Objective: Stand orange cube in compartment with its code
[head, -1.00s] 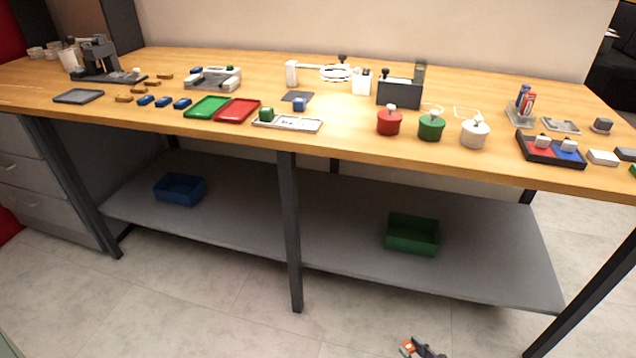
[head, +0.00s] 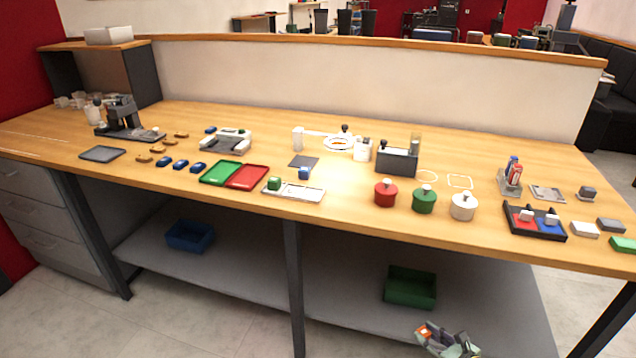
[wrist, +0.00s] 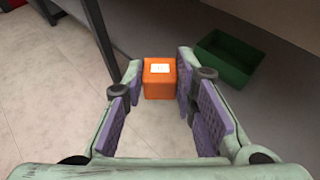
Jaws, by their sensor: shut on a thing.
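My gripper (wrist: 160,92) is shut on the orange cube (wrist: 160,78), which sits between the fingertips in the wrist view with a white label on its upper face. In the head view my gripper (head: 447,342) is at the bottom right, below the bench top, with the orange cube (head: 425,332) at its left end. A pale compartment tray (head: 305,193) lies at the bench's front edge. Codes on the tray are too small to read.
Red (head: 248,177) and green (head: 219,172) flat trays lie left of the compartment tray. Red (head: 385,194), green (head: 424,201) and white pots (head: 463,207) stand to its right. A green bin (head: 409,287) and blue bin (head: 190,236) are on the lower shelf.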

